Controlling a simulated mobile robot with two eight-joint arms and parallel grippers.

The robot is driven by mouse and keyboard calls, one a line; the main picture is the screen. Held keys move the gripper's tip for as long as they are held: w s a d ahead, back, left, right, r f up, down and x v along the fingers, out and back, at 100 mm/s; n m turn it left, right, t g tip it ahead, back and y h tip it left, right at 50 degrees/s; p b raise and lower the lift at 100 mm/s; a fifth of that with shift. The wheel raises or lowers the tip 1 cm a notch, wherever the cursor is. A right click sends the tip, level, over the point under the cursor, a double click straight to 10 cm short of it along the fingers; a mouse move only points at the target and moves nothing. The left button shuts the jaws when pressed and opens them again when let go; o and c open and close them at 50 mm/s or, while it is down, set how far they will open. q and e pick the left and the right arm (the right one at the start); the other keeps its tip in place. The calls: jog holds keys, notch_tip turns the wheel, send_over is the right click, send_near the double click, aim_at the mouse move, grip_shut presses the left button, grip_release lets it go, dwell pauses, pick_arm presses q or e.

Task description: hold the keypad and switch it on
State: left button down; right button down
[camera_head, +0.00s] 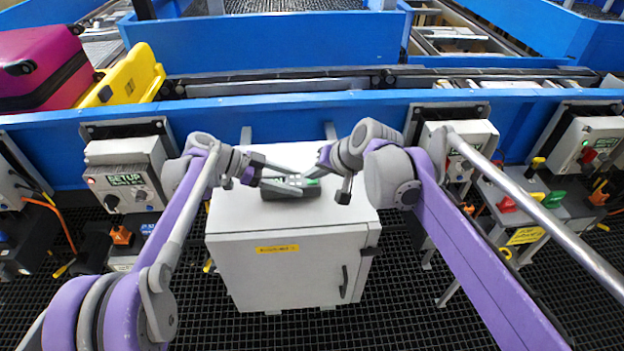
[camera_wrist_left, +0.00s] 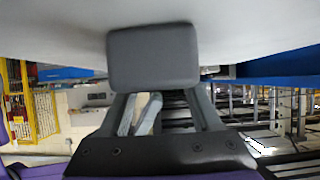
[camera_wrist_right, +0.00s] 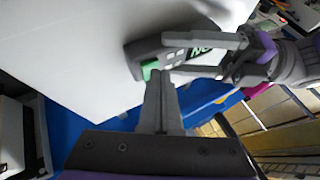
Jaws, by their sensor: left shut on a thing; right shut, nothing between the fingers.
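The keypad (camera_head: 288,189) is a dark grey box lying on the white cabinet's top in the head view. In the right wrist view the keypad (camera_wrist_right: 140,52) shows a green button (camera_wrist_right: 150,69), small light keys and a lit green display. My left gripper (camera_head: 278,180) is shut on it, a finger along each side. In the left wrist view a grey block (camera_wrist_left: 152,58), apparently the keypad's end, sits at the fingertips. My right gripper (camera_head: 322,168) is shut and empty. Its tips (camera_wrist_right: 158,82) are right by the green button; I cannot tell whether they touch it.
The white cabinet (camera_head: 290,265) stands on a dark floor grating. Control boxes (camera_head: 128,174) flank it on both sides along the blue conveyor side (camera_head: 290,112).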

aim_at(314, 181)
jog(key=shift+r, duration=0.15)
jog(key=shift+r, duration=0.6)
jog(key=shift+w, duration=0.1)
jog(key=shift+w+r, duration=0.15)
jog(key=shift+r, duration=1.1)
jog(key=shift+w+r, duration=0.15)
jog(key=shift+r, duration=1.1)
pick_arm(q)
grip_release()
